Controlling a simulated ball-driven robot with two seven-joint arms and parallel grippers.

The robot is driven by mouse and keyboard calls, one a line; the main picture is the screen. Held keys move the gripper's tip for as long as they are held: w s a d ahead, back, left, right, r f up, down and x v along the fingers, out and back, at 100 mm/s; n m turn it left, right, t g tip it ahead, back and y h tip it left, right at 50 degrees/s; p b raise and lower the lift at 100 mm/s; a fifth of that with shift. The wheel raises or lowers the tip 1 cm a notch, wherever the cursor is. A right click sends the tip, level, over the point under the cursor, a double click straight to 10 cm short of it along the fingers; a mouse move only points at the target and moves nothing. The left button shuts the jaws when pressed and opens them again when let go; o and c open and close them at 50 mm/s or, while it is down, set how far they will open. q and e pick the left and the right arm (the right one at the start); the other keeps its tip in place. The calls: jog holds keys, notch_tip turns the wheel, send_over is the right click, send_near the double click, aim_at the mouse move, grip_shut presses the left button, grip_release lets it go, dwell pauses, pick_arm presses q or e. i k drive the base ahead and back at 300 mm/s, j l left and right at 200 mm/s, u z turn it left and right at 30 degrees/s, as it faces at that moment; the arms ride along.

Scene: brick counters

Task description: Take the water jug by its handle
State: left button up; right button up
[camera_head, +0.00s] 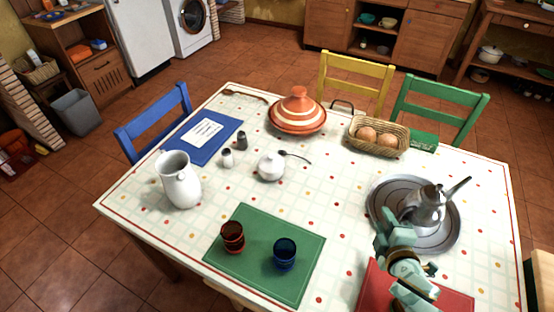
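A white jug (181,184) stands upright on the left part of the table, close to its left edge. Its open mouth faces up; I cannot clearly make out its handle. My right gripper (388,229) is at the lower right, far from the white jug. It is just in front of a metal teapot (428,206) on a round metal tray (443,243) and overlaps the pot's near left side. I cannot tell whether it touches the pot or its handle, or whether its fingers are closed. My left gripper is not in view.
A green mat (246,272) holds a red cup (232,237) and a blue cup (285,254). A white sugar bowl (271,167), two shakers, a striped tagine (298,114) and an egg basket (358,146) stand farther back. The middle of the table is clear.

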aim_at(181, 185)
jog(key=u, duration=0.9)
jog(key=k+j, duration=0.3)
